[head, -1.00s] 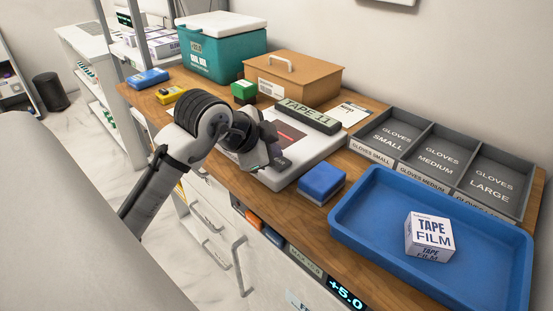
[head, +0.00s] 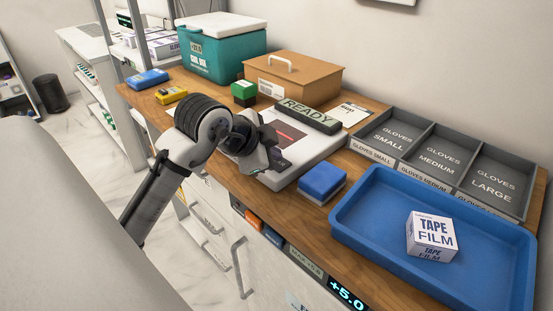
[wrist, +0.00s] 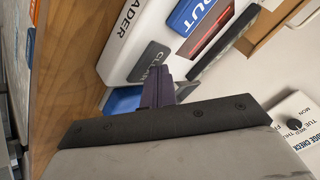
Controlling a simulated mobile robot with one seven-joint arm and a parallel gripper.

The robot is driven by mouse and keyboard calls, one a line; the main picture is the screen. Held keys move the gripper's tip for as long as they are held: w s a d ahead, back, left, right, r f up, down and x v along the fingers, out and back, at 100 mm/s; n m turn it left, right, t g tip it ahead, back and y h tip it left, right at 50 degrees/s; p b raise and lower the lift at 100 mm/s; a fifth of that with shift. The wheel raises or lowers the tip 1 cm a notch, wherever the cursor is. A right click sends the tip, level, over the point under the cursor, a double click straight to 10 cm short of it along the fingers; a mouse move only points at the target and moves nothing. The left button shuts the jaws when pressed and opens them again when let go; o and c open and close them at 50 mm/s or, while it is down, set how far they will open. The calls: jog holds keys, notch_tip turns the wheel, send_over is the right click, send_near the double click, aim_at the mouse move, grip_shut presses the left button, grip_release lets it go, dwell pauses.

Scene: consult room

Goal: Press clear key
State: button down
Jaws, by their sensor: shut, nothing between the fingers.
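The white reader (head: 313,150) lies on the wooden counter, and its raised display (head: 308,115) reads READY. In the wrist view the reader (wrist: 128,36) shows a dark grey clear key (wrist: 150,60), its lettering partly hidden by my fingers. My gripper (wrist: 160,80) is shut and empty, with its purple fingertips at the near end of the key. I cannot tell whether they touch it. In the head view my gripper (head: 274,162) is over the reader's front-left part, and the key is hidden there.
A blue block (head: 322,181) sits close in front of the reader. A blue tray (head: 345,223) with a tape film box (head: 431,237) is at right. A grey glove organizer (head: 433,150), a brown box (head: 293,79) and a green stamp-like block (head: 244,92) stand around the reader.

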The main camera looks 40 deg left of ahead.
jog(key=shift+r+p, duration=0.65)
jog(key=shift+r, duration=0.25)
jog(key=shift+r, duration=0.1)
jog(key=shift+r+p, duration=1.85)
jog(key=shift+r, duration=0.6)
